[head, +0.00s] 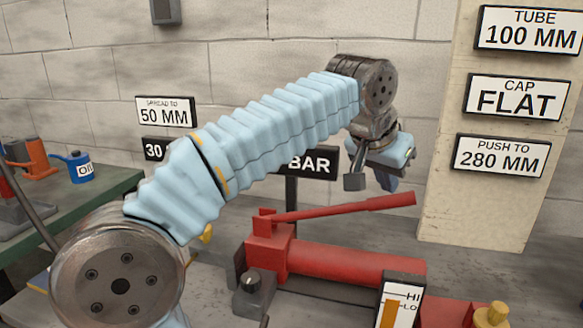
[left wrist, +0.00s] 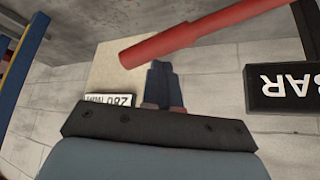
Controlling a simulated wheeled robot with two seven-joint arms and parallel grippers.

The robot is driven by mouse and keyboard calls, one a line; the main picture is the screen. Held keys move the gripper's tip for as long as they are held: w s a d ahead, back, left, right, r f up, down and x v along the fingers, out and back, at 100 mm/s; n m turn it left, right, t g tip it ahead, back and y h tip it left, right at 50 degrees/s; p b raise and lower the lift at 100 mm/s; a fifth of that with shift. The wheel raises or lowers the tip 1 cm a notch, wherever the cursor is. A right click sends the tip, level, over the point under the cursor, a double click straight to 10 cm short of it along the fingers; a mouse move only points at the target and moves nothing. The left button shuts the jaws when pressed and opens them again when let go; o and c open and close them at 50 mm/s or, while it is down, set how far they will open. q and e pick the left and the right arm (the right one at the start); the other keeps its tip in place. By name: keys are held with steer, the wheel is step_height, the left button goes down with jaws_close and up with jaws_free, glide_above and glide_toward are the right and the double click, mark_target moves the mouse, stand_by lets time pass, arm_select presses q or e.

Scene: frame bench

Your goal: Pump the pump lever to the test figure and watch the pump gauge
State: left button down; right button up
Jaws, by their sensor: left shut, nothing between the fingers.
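The red pump lever (head: 345,208) slopes slightly up to the right above the red pump body (head: 350,262). Its free end is at the right. My left gripper (head: 388,186) points down, shut and empty, just above the lever's outer part in the head view. In the left wrist view the lever (left wrist: 205,37) crosses just beyond the shut fingers (left wrist: 163,66), and I see no grip on it. A BAR sign (head: 317,163) is partly hidden behind my left arm. No pump gauge dial is visible. My right gripper is not in view.
A HI/LO level indicator (head: 403,298) stands before the pump. A panel (head: 480,215) with signs, one reading PUSH TO 280 MM (head: 501,157), stands right. A green bench (head: 110,185) holds a blue oil can (head: 78,168).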

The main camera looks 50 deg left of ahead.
arm_select(q)
steer(key=shift+r, duration=0.1)
stand_by(0.7)
steer(key=shift+r, duration=2.45)
